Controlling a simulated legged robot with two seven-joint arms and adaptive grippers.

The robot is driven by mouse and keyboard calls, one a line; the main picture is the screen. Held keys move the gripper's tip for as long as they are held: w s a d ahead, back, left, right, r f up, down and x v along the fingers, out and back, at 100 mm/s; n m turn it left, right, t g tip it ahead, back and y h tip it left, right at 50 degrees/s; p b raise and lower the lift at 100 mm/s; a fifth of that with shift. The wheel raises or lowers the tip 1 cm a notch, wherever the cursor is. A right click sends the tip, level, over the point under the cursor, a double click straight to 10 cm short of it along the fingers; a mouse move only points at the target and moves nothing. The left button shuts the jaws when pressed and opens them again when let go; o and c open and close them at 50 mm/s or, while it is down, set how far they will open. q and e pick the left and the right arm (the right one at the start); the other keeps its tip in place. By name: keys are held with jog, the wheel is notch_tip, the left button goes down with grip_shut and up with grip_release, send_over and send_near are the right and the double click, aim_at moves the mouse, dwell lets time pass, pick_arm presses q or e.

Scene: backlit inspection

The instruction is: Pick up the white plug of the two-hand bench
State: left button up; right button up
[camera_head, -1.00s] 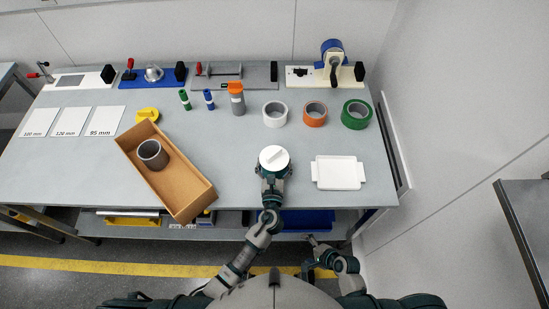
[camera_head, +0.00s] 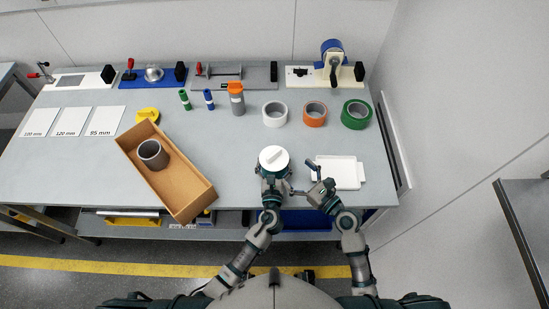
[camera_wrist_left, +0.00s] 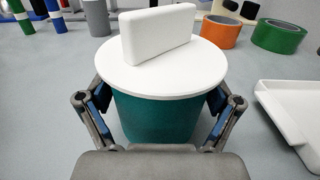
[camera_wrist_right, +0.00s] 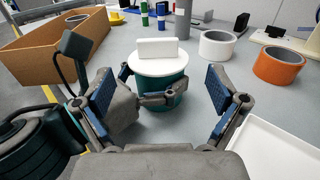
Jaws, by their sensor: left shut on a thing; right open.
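The white plug (camera_head: 273,157), a round disc with an upright bar handle, sits on top of a teal cylinder (camera_wrist_left: 155,117) near the front edge of the bench. In the left wrist view the plug (camera_wrist_left: 160,64) covers the cylinder's top. My left gripper (camera_head: 274,172) is shut on the teal cylinder, one finger on each side below the disc. My right gripper (camera_head: 305,178) is open and empty, just right of the cylinder, its fingers pointing toward it. The right wrist view shows the plug (camera_wrist_right: 157,58) ahead between the open fingers, apart from them.
A white tray (camera_head: 348,172) lies right beside my right gripper. A brown box (camera_head: 188,187) holding a grey ring (camera_head: 152,154) stands at left. White, orange and green tape rolls (camera_head: 356,114) stand behind. Fixtures line the back. The bench between plug and tape rolls is clear.

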aim_at(276, 155)
jog(key=x, duration=1)
jog(key=shift+a+f, duration=0.15)
jog(key=shift+a, duration=0.05)
jog(key=c, duration=1.2)
